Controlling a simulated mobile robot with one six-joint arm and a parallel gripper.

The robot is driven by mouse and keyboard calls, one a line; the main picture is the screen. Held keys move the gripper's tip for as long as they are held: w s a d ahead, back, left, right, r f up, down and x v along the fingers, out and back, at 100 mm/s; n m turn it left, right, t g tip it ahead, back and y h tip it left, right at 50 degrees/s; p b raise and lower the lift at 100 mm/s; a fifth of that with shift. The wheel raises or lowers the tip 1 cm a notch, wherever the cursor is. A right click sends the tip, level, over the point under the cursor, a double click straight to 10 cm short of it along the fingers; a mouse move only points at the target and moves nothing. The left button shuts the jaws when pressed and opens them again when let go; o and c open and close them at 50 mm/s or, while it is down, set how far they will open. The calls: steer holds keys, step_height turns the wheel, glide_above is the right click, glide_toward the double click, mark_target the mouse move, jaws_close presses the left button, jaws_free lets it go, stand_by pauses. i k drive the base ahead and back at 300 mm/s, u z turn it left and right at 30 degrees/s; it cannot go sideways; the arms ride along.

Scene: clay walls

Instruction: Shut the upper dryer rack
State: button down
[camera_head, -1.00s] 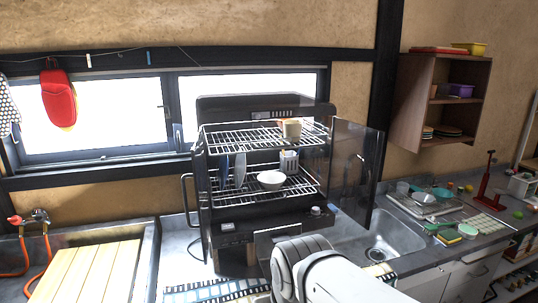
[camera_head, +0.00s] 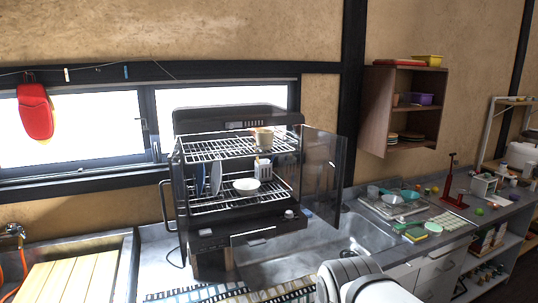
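The dish dryer (camera_head: 240,115) is a black cabinet on the counter under the window, with its doors standing open to either side. Its upper wire rack (camera_head: 222,150) sticks out toward me and bears a light cup (camera_head: 262,136) near its right side. The lower rack (camera_head: 212,202) is also out and holds a white bowl (camera_head: 246,187), upright plates (camera_head: 215,177) and a white utensil holder (camera_head: 263,168). Part of my white arm shows at the bottom, right of the dryer; my gripper cannot be made out.
The sink (camera_head: 362,240) lies right of the dryer, partly behind the open right door (camera_head: 322,170). Dishes and a red stand (camera_head: 452,185) occupy the right counter. A wooden slatted board (camera_head: 65,280) is at the lower left, and a wall shelf (camera_head: 405,110) hangs at upper right.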

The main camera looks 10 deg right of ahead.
mark_target(237, 144)
steer(key=z, duration=0.05)
steer(key=i, duration=1)
steer(key=z, duration=0.05)
